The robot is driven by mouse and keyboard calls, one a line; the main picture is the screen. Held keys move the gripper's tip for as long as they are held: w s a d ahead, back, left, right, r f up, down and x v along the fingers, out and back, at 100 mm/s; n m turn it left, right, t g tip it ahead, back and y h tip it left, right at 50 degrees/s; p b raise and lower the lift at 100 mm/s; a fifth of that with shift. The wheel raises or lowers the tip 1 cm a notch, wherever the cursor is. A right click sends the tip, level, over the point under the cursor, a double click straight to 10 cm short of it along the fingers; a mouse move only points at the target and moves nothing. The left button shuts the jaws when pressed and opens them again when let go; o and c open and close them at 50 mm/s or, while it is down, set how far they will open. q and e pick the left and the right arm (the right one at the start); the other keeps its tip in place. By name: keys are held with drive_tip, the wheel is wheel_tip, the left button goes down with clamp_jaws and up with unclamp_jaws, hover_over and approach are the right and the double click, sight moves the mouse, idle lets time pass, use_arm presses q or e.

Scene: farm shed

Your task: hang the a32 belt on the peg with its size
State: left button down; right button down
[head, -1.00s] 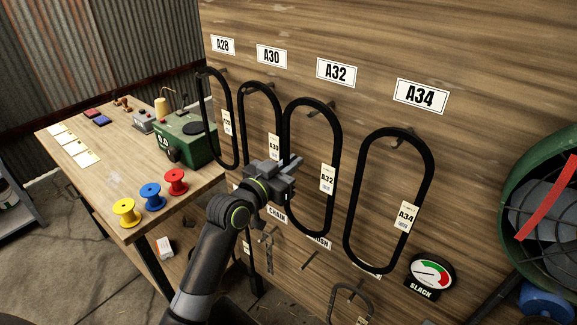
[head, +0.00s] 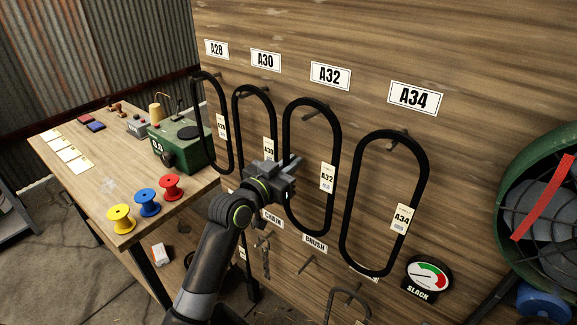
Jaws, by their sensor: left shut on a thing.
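The A32 belt (head: 337,135) is a black upright loop with a white A32 tag (head: 328,177) on its right side. It stands in front of the board below the A32 sign (head: 330,76). My left gripper (head: 288,174) is shut on the belt's left side, about mid-height. The peg below the A32 sign is hard to make out behind the belt's top, so I cannot tell whether the belt rests on it. My right gripper is not in view.
The A34 belt (head: 421,168) hangs close on the right, from a peg (head: 397,141). The A30 belt (head: 238,125) and A28 belt (head: 229,105) hang on the left. A workbench (head: 92,175) stands at left, a green fan (head: 508,190) at right, and a slack gauge (head: 428,278) below.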

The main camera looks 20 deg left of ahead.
use_arm(q)
drive_tip(key=shift+w+d, duration=0.15)
drive_tip(key=shift+w, duration=0.25)
drive_tip(key=shift+f, duration=0.15)
drive_tip(key=shift+f+b, duration=0.55)
drive_tip(key=shift+b, duration=0.1)
drive_tip(key=c, duration=1.5)
unclamp_jaws()
drive_tip(key=shift+s, duration=0.15)
drive_tip(key=shift+b+v, duration=1.45)
drive_tip(key=shift+v, duration=7.2)
